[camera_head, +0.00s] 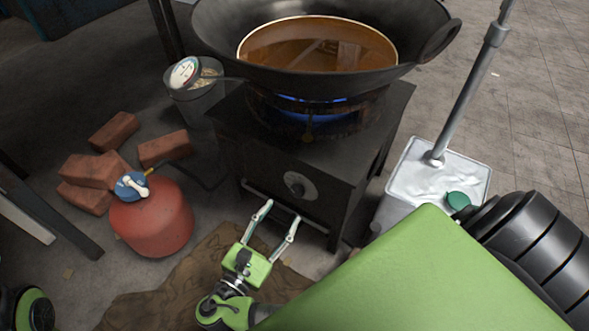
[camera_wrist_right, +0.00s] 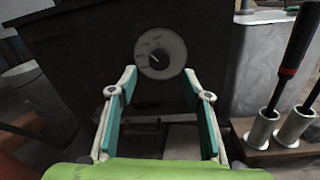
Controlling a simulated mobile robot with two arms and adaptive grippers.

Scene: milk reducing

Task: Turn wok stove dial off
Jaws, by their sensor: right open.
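The stove dial (camera_head: 296,184) is a round knob on a pale disc on the front of the dark metal stove (camera_head: 343,172). Blue flame (camera_head: 318,110) burns under the wok (camera_head: 300,78), which holds brown liquid. My right gripper (camera_head: 279,213) is open and empty, below and in front of the dial. In the right wrist view the dial (camera_wrist_right: 160,53) shows just beyond and between the spread fingers (camera_wrist_right: 158,84), apart from them. My left gripper is not in view; only a part of my left arm shows at the lower left corner.
A red gas cylinder (camera_head: 152,222) with a blue regulator stands left of the stove, beside several bricks (camera_head: 88,170). A white-topped container (camera_head: 436,178) with a pole stands to the right. A brown cloth (camera_head: 165,293) lies on the floor in front.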

